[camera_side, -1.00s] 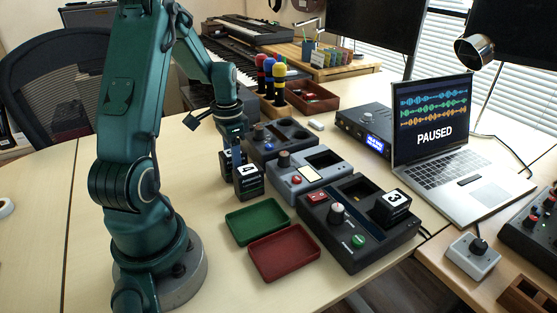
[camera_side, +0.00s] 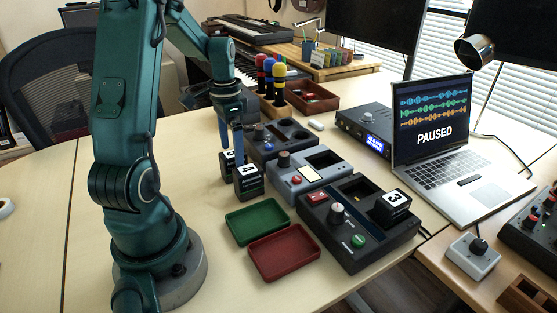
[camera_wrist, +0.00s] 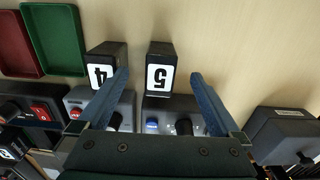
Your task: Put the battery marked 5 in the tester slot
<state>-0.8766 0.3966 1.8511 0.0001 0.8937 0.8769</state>
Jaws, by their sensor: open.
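The battery marked 5 (camera_wrist: 160,68) is a dark block with a white label, standing on the table. In the side view it shows only partly (camera_side: 227,163), behind the battery marked 4 (camera_side: 248,181). My gripper (camera_side: 231,150) is open above the battery marked 5. In the wrist view its blue fingers (camera_wrist: 160,86) lie either side of that battery, and the left finger is close to the battery marked 4 (camera_wrist: 103,68). A grey device (camera_side: 288,184) with a dark open recess stands beside them. Which device is the tester I cannot tell.
A black device (camera_side: 345,252) holds the battery marked 3 (camera_side: 393,205). A dark device with round wells (camera_side: 283,136) stands behind the grey one. Green (camera_side: 233,226) and red trays (camera_side: 259,268) lie in front.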

